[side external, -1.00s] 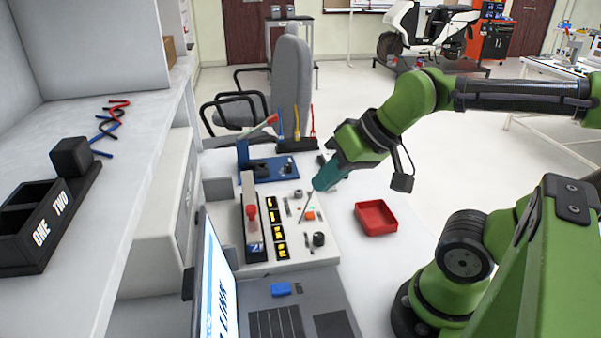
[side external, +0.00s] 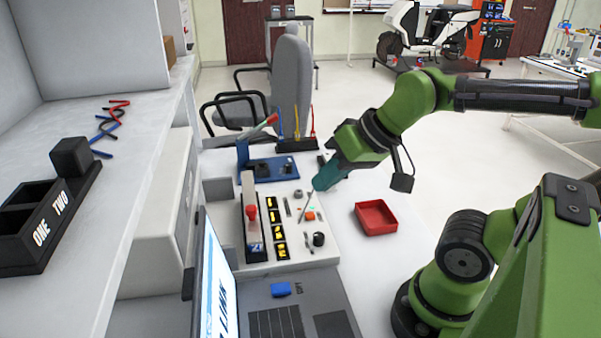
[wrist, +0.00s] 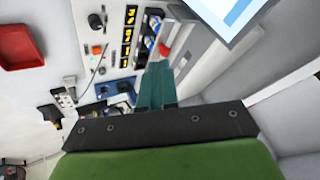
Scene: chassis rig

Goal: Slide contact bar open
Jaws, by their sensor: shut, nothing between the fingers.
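The white control panel (side external: 293,248) lies on the bench. I cannot tell for certain which part is the contact bar. A black strip (side external: 256,240) with a red knob (side external: 251,213) and an upright light-coloured bar (side external: 248,186) runs along its left side; the red knob (wrist: 165,51) also shows in the wrist view. My gripper (side external: 322,183), with teal fingers, is shut and empty, pointing down-left above the panel's far right corner. Its fingers also show in the wrist view (wrist: 157,85). A thin rod (side external: 305,207) stands tilted just below the fingertips; contact is unclear.
Yellow-marked displays (side external: 276,226), an orange button (side external: 310,216) and a black knob (side external: 319,239) are on the panel. A red tray (side external: 376,217) stands to the right. A blue lever fixture (side external: 268,169) is behind, a laptop (side external: 285,310) in front. Bench around the tray is clear.

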